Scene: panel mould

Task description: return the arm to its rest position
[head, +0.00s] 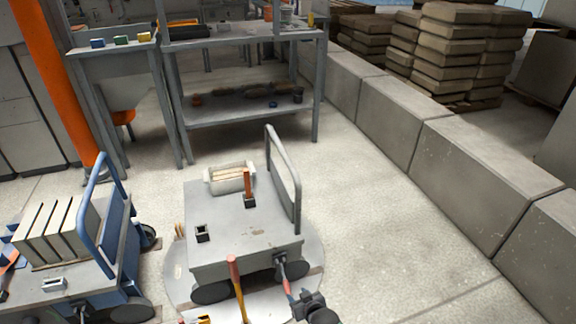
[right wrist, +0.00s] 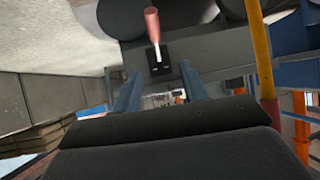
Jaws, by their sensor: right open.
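My right gripper (head: 306,300) shows at the bottom of the head view, just off the front right edge of the grey cart (head: 235,245). In the right wrist view its two blue-grey fingers (right wrist: 160,82) stand apart with nothing between them. A lever with a red handle (head: 288,284) sticks out from the cart's near side, close to the gripper. The lever (right wrist: 152,26) also shows beyond the fingertips in the right wrist view, rising from a dark plate, apart from the fingers. My left gripper is not in view.
On the cart are a light box (head: 230,181), a brown upright piece in a dark socket (head: 249,200), and an empty dark socket (head: 202,234). A blue cart (head: 85,283) with grey slabs stands left. Concrete blocks (head: 450,165) line the right. Floor (head: 370,220) between is clear.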

